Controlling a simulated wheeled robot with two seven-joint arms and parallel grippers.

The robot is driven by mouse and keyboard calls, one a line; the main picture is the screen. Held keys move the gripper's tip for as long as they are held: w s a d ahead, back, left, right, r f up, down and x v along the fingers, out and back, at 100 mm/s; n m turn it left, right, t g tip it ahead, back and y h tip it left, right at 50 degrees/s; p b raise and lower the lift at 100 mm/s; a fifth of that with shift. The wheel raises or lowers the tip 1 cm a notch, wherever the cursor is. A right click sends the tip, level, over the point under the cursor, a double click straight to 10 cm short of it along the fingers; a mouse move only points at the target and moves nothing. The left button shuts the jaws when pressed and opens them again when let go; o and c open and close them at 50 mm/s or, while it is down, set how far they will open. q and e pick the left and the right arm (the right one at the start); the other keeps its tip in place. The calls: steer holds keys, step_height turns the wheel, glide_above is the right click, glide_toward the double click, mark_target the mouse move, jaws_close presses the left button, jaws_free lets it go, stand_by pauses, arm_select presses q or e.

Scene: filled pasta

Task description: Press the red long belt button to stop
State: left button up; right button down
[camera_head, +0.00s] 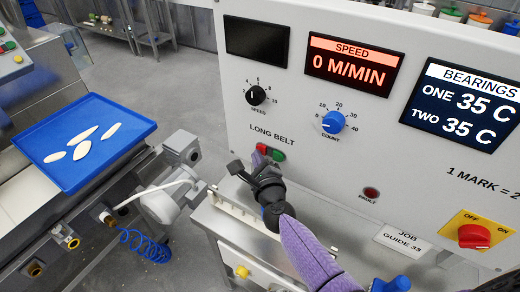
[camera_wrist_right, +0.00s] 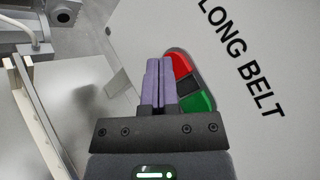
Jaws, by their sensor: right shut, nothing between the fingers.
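The long belt button pair sits on the white panel under the words LONG BELT. Its red button (camera_head: 262,149) is partly hidden behind my right gripper (camera_head: 260,158) in the head view, and the green button (camera_head: 278,155) shows beside it. In the right wrist view, the red button (camera_wrist_right: 181,65) is at the upper end of the pair and the green button (camera_wrist_right: 196,103) lower. My right gripper (camera_wrist_right: 159,62) is shut and empty, its purple fingertips just left of the red button there. I cannot tell whether they touch it. My left gripper is out of view.
The speed display (camera_head: 351,64) reads 0 M/MIN. The panel also has a black speed knob (camera_head: 256,95), a blue count knob (camera_head: 333,122), a fault lamp (camera_head: 371,193) and a red switch (camera_head: 474,236). A blue tray (camera_head: 80,108) with several pale pieces is at left.

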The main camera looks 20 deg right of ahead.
steer(key=shift+s+a, duration=0.4)
steer(key=shift+a, duration=0.05)
steer(key=shift+s+a+p, duration=0.2)
steer(key=shift+s+a, duration=0.55)
steer(key=shift+a, duration=0.25)
steer(key=shift+s+a+p, duration=0.15)
steer(key=shift+s+a, duration=0.6)
steer(key=shift+a, duration=0.25)
